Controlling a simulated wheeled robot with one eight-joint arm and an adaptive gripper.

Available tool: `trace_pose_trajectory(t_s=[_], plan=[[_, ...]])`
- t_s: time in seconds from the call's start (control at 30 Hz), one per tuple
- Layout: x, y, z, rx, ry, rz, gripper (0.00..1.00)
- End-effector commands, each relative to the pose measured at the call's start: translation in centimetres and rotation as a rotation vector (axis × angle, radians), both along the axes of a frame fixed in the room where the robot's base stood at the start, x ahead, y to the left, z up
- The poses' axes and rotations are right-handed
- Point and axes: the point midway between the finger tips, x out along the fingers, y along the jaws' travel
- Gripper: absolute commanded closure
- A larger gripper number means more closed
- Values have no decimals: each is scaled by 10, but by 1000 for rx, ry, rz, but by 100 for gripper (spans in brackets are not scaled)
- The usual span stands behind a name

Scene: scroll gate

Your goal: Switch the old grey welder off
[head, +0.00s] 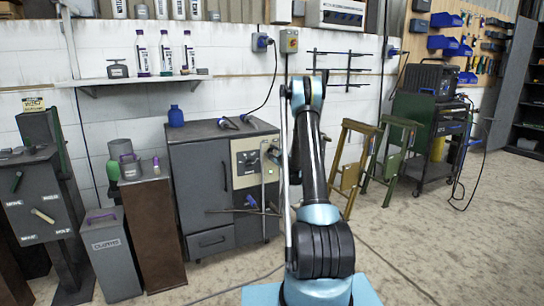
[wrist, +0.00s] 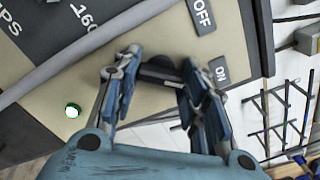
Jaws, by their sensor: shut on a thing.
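The old grey welder (head: 208,190) is a dark grey cabinet against the wall, left of my arm in the head view. Its beige front panel (head: 246,164) also fills much of the wrist view (wrist: 45,125). My gripper (wrist: 158,75) is at this panel, its fingers shut on a dark switch handle (wrist: 160,72). The fingers cover part of the handle, so I cannot tell its exact position.
The floor at right is open.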

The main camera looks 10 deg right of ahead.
Motion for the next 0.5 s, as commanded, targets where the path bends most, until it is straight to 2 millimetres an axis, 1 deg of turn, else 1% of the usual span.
trace_pose_trajectory(t_s=[0.27, 0.5], plan=[[-1, 0, -1, -95, -30, 1, 84], [-2, 0, -1, -279, -89, 1, 84]])
